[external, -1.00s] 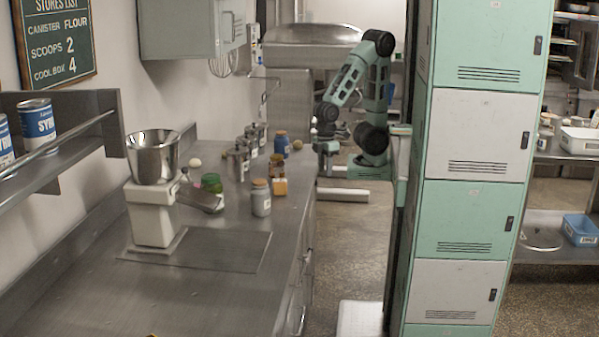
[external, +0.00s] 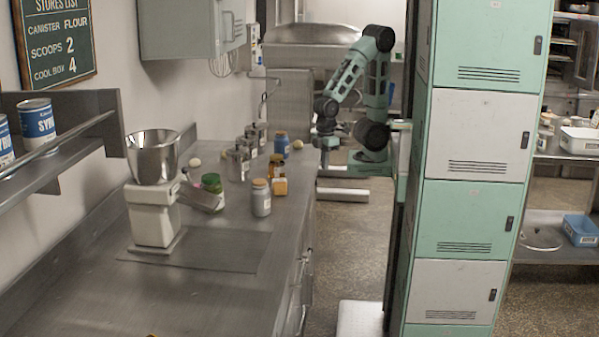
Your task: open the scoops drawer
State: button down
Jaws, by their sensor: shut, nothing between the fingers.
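The counter's drawer fronts (external: 298,283) run down its right side and show only at a steep slant. Small handles stick out there, one near the middle (external: 308,256) and one lower, near the bottom edge. I cannot tell which front is the scoops drawer, as no drawer label is readable, and none looks pulled out. A wall sign (external: 55,42) reads "SCOOPS 2". My gripper (external: 326,163) is small and far off, beyond the counter's far right corner, pointing down. It is shut and empty, apart from the drawer fronts.
The steel counter (external: 225,290) carries a mixer with a bowl (external: 153,158), several jars and metal canisters (external: 238,165). A tall locker stack (external: 470,190) stands right of the aisle. The floor (external: 345,245) between counter and lockers is mostly clear.

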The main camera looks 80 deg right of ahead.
notch_tip(320, 180, up, 7)
jog(key=p, duration=0.6)
jog(key=s+a+f+m+t+b, duration=0.1)
jog(key=a+f+m+t+b, duration=0.15)
jog(key=a+f+b, duration=1.15)
jog(key=a+f+m+t+b, duration=0.1)
jog(key=f+m+t+b, duration=0.3)
jog(key=b, duration=1.9)
jog(key=s+a+f+m+t+b, duration=0.15)
jog(key=a+f+b, duration=0.75)
jog(key=b, duration=1)
jog(key=shift+t+h, duration=0.3)
jog(key=shift+d+b+x, duration=0.2)
jog(key=shift+b+x, duration=0.6)
jog(key=shift+x, duration=1.05)
jog(key=shift+d+b+x, duration=0.15)
jog(key=shift+b+x, duration=0.65)
jog(key=shift+x, duration=1.1)
jog(key=shift+d+b+x, duration=0.2)
jog(key=shift+b+x, duration=0.6)
jog(key=shift+x, duration=1.05)
jog(key=shift+w+r, duration=0.1)
jog(key=shift+n, duration=0.3)
